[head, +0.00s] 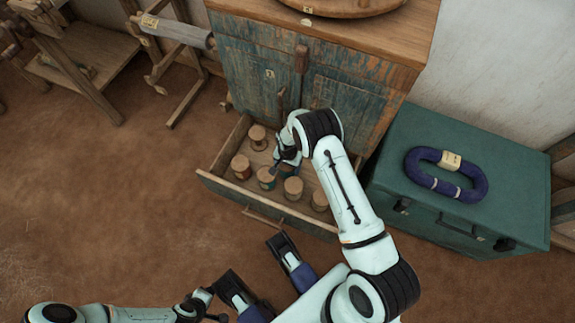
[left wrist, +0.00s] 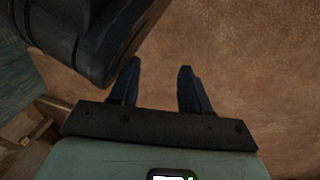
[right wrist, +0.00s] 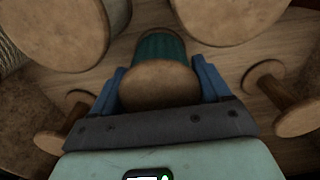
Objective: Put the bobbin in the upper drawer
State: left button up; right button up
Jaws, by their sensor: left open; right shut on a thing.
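A bobbin with teal thread and a wooden end (right wrist: 160,85) is between the fingers of my right gripper (right wrist: 160,80), which is shut on it. In the head view this bobbin (head: 266,179) is at the open drawer (head: 222,186), among other bobbins. My right gripper (head: 283,160) reaches down there, partly hidden by its own arm. I cannot tell whether the bobbin touches the drawer floor. The drawer is pulled out below the cabinet doors; no other drawer shows clearly. My left gripper (left wrist: 160,80) is open and empty above the brown floor.
Several other bobbins (head: 241,166) stand in the drawer, close around the held one. The blue, worn cabinet (head: 340,95) rises behind it. A green chest (head: 400,165) with a dark blue yarn hank (head: 470,180) stands to the right. Floor (head: 120,200) at left is clear.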

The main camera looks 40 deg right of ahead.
jog(key=shift+f, duration=0.15)
jog(key=o, duration=1.1)
notch_tip(320, 180, up, 8)
jog(key=shift+r+p, duration=0.1)
jog(key=shift+p, duration=1.05)
notch_tip(320, 180, up, 4)
jog(key=shift+f+p, duration=0.25)
jog(key=shift+p, duration=0.15)
pick_arm(q)
jog(key=shift+t, duration=0.4)
jog(key=r, duration=0.1)
jog(key=w+d+r, duration=0.1)
jog(key=r, duration=0.1)
jog(key=w+r, duration=0.1)
jog(key=r, duration=0.1)
jog(key=shift+d, duration=0.3)
pick_arm(e)
jog(key=shift+r, duration=0.35)
